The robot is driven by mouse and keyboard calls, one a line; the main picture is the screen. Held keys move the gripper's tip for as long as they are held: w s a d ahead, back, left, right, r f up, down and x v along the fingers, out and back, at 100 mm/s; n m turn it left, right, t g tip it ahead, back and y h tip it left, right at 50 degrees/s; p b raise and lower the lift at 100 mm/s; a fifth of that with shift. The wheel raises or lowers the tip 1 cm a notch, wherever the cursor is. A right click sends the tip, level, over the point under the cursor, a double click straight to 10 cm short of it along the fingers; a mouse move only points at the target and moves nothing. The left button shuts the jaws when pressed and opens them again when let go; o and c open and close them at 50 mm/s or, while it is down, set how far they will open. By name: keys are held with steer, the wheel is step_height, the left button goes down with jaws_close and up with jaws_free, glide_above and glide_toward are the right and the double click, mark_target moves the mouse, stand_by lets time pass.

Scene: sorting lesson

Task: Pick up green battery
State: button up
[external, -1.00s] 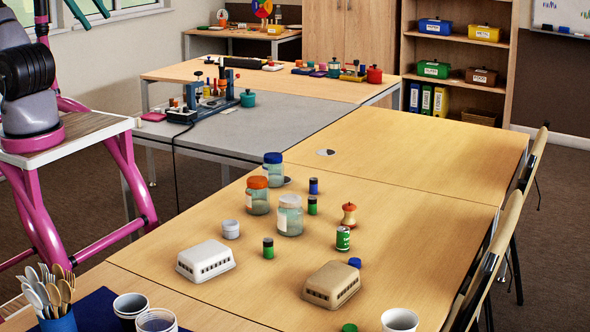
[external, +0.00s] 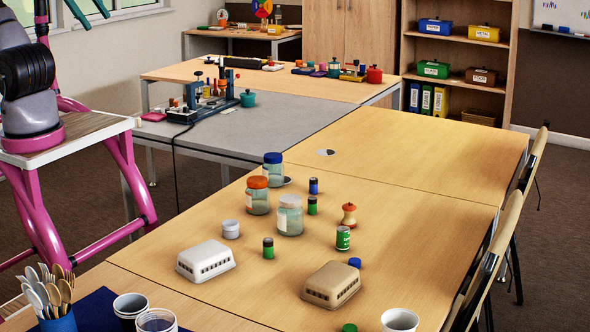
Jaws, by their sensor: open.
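Several small green cylinders stand upright on the near wooden table, and I cannot tell for sure which is the green battery. One dark-topped green cylinder (external: 268,247) stands between the white and tan boxes. Another green cylinder (external: 312,205) stands to the right of the glass jars, just in front of a blue cylinder (external: 314,186). A green cylinder with a white label (external: 343,238) stands in front of a red-and-tan spool-like piece (external: 348,214). Parts of my arm show at the left edge. My gripper is not clearly visible, and nothing touches the cylinders.
A white vented box (external: 205,260) and a tan vented box (external: 331,285) lie in front. A cutlery cup (external: 57,318) and a white cup (external: 399,320) are near the front. Chairs (external: 490,262) line the right edge.

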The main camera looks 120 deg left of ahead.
steer(key=shift+o, duration=1.4)
steer(key=w+a+f+n+g, duration=0.1)
steer(key=w+a+n+g, duration=0.15)
steer(key=w, duration=0.65)
steer(key=n+g+h, duration=0.2)
steer(key=n+g, duration=0.3)
steer(key=n, duration=1.2)
glide_above(268, 239)
step_height(268, 239, down, 42)
step_height(268, 239, down, 7)
steer(key=shift+a+f, duration=0.1)
steer(key=shift+f, duration=2.9)
